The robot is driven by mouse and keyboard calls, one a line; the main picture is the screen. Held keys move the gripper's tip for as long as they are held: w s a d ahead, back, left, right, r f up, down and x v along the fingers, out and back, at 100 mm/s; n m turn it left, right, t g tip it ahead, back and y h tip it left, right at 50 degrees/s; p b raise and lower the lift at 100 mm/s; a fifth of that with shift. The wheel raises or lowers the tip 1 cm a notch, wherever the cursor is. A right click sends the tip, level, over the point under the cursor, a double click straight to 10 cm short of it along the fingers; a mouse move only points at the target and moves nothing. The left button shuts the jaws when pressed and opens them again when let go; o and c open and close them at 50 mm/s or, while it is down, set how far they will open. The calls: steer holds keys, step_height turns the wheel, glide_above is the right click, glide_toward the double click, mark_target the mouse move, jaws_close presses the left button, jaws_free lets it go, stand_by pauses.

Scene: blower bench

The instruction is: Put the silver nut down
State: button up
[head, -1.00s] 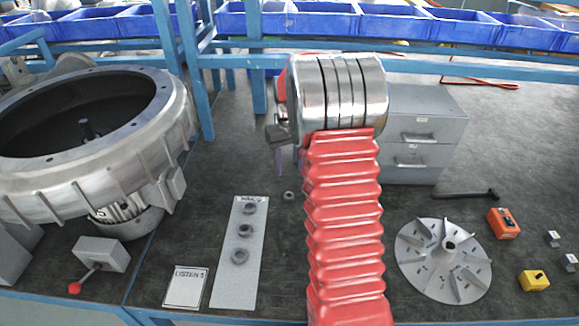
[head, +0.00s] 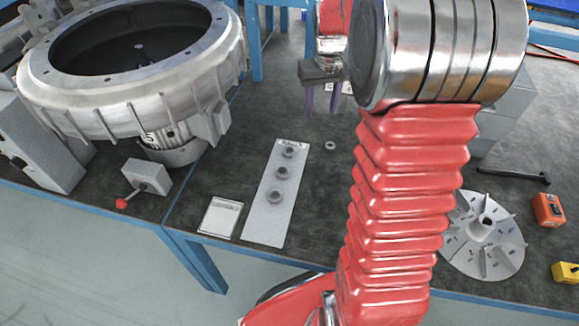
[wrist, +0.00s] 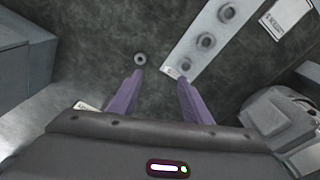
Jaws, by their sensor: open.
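The silver nut (head: 330,146) lies on the dark bench top, just right of a light strip; it also shows in the wrist view (wrist: 140,58), beyond the tip of the left finger. My gripper (head: 322,98) has two purple fingers and is above the bench, behind the nut in the head view. In the wrist view my gripper (wrist: 157,72) is open, with nothing between its fingers. The nut is apart from the fingers.
The light strip (head: 262,215) carries several dark rings. A white card (head: 220,218) lies left of it. A large blower housing (head: 130,75) stands at left, with a red-knobbed lever box (head: 147,177). A finned disc (head: 484,240) lies at right. Bench around the nut is clear.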

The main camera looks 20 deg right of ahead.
steer(key=s+a+r+n+t, duration=0.1)
steer(key=s+a+r, duration=0.3)
steer(key=s+a, duration=0.6)
steer(key=s+a+r+n+t, duration=0.1)
steer(key=s+a+r+t, duration=0.2)
steer(key=s+a, duration=0.7)
steer(key=shift+s+r, duration=0.9)
steer(key=shift+s, duration=0.6)
steer(key=shift+s, duration=0.1)
